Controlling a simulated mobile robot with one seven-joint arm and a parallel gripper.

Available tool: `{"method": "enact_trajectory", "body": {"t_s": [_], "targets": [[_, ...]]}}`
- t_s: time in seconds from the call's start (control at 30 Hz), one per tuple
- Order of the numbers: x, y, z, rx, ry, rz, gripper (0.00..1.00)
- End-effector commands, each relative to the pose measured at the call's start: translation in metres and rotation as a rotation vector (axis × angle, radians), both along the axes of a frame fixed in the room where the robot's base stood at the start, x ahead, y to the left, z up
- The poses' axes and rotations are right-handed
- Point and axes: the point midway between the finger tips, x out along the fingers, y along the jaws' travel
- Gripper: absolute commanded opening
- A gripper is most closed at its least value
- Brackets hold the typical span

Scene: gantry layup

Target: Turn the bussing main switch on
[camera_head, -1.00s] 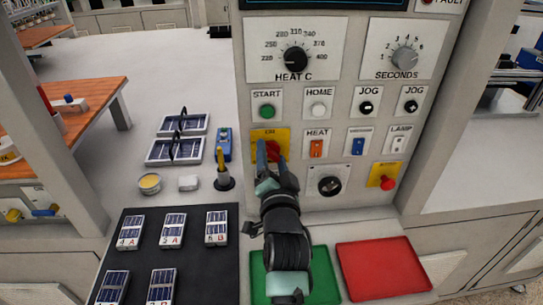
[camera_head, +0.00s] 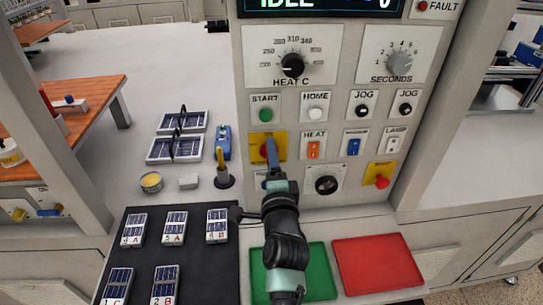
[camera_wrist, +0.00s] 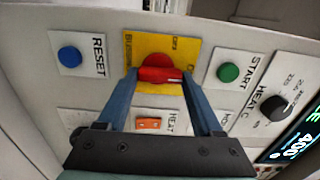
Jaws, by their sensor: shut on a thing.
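The bussing main switch is a red rotary knob (camera_wrist: 161,74) on a yellow plate (camera_wrist: 183,46) marked with ON and OFF text. In the head view the yellow plate (camera_head: 280,140) is on the upright control panel, below the START button. My gripper (camera_wrist: 160,80) has its two blue fingers on either side of the red knob, shut on it. In the head view my gripper (camera_head: 271,152) reaches up to the plate and hides most of the knob. The knob's handle lies across the picture in the wrist view. The exact pointer position is hard to read.
Close around the knob are the green START button (camera_wrist: 229,72), the blue RESET button (camera_wrist: 69,56) and the orange HEAT switch (camera_wrist: 148,123). A green mat (camera_head: 318,270), a red mat (camera_head: 378,266) and a black mat with cells (camera_head: 200,270) lie in front.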

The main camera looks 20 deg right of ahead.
Motion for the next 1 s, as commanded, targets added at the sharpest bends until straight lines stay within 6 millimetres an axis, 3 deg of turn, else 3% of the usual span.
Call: {"method": "enact_trajectory", "body": {"t_s": [0.57,0.6,0.77,1.0], "targets": [[-0.0002,-0.0002,-0.0009,0.034,-0.009,0.000,0.12],[-0.0002,-0.0002,-0.0009,0.034,-0.009,0.000,0.71],[-0.0001,-0.0001,-0.0008,0.032,-0.008,0.000,0.97],[-0.0001,-0.0001,-0.0004,0.030,-0.009,0.000,0.97]]}}
